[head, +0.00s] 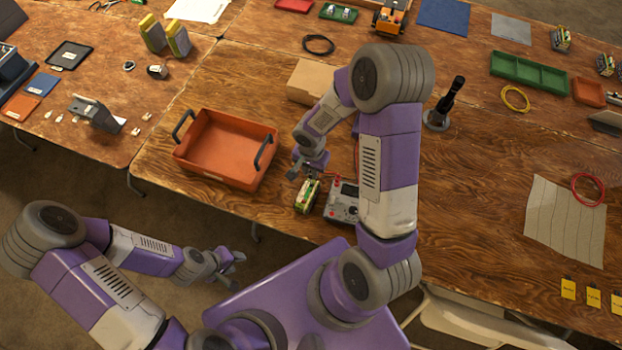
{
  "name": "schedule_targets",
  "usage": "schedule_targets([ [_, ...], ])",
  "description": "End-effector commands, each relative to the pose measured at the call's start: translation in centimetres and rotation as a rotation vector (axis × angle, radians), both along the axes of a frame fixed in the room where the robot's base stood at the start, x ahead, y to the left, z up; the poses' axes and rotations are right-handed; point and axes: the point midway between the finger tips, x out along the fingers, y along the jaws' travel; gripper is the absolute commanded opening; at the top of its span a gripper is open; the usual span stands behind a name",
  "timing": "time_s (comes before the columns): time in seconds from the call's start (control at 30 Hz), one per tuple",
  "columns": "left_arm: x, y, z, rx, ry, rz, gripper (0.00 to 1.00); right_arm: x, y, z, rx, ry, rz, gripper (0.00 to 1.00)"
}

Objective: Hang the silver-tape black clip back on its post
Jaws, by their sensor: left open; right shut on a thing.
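My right gripper (307,172) is just above and beside a green-and-yellow battery pack (307,196), left of the grey charger (342,203). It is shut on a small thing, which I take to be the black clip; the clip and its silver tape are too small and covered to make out. The charger has red parts on its top left, and my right arm covers its right side. I cannot pick out the clip's post. My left gripper (238,264) is open and empty, off the table's front edge.
An orange tray (224,150) with dark handles stands left of the battery pack. A cardboard box (308,82) lies behind my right gripper. A black upright tool (444,104) stands to the right. The table right of my arm has free room.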

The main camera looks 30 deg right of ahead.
Motion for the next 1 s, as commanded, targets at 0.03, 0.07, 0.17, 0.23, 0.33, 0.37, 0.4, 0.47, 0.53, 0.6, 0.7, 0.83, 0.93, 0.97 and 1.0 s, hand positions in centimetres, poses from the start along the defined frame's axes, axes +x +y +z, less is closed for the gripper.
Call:
schedule_targets([
  [0.03,0.0,0.0,0.1,0.0,0.0,0.0,0.4,0.0,0.0,0.1,0.0,0.0,0.0,0.01],
  [0.07,0.0,0.0,0.2,0.0,0.0,0.0,0.4,0.0,0.0,0.3,0.0,0.0,0.0,0.01],
  [0.17,0.0,0.0,0.9,0.0,0.0,0.0,0.4,0.0,0.0,1.2,-0.001,-0.001,0.0,0.01],
  [0.23,0.0,0.0,1.5,0.0,0.0,0.0,0.4,0.0,0.0,2.3,0.0,-0.001,-0.001,0.01],
  [0.33,0.0,0.0,2.7,0.0,0.0,0.0,0.4,0.1,0.0,4.0,0.0,-0.003,-0.001,0.01],
  [0.37,0.0,0.0,3.0,0.0,0.0,0.0,0.4,0.1,0.0,4.5,0.0,-0.003,-0.001,0.01],
  [0.4,0.0,0.0,3.5,0.0,0.0,0.0,0.4,0.0,0.0,5.2,0.0,-0.001,0.0,0.01],
  [0.47,0.0,0.0,3.6,0.0,0.0,0.0,0.4,-0.3,-0.4,5.6,-0.001,-0.001,-0.003,0.01],
  [0.53,0.0,0.0,2.9,0.0,-0.001,0.0,0.4,-1.4,-1.8,5.1,-0.001,0.0,-0.007,0.01],
  [0.6,0.0,0.0,2.6,0.0,0.0,0.0,0.4,-2.4,-2.9,5.0,0.0,0.0,-0.007,0.01],
  [0.7,0.0,0.0,2.4,0.0,0.0,0.0,0.4,-3.9,-4.6,5.0,0.0,-0.001,-0.007,0.01],
  [0.83,0.0,0.0,2.4,0.0,0.0,0.0,0.4,-6.0,-7.1,5.1,0.0,0.001,-0.008,0.01],
  [0.93,0.0,0.0,2.6,0.0,0.0,0.0,0.4,-7.7,-9.0,5.1,0.0,0.001,-0.009,0.01],
  [0.97,0.0,0.0,2.7,0.0,0.0,0.0,0.4,-8.2,-9.6,5.1,0.0,0.001,-0.01,0.01],
  [1.0,0.0,0.0,2.8,0.0,0.0,0.0,0.4,-8.8,-10.3,5.2,-0.001,0.001,-0.01,0.01],
])
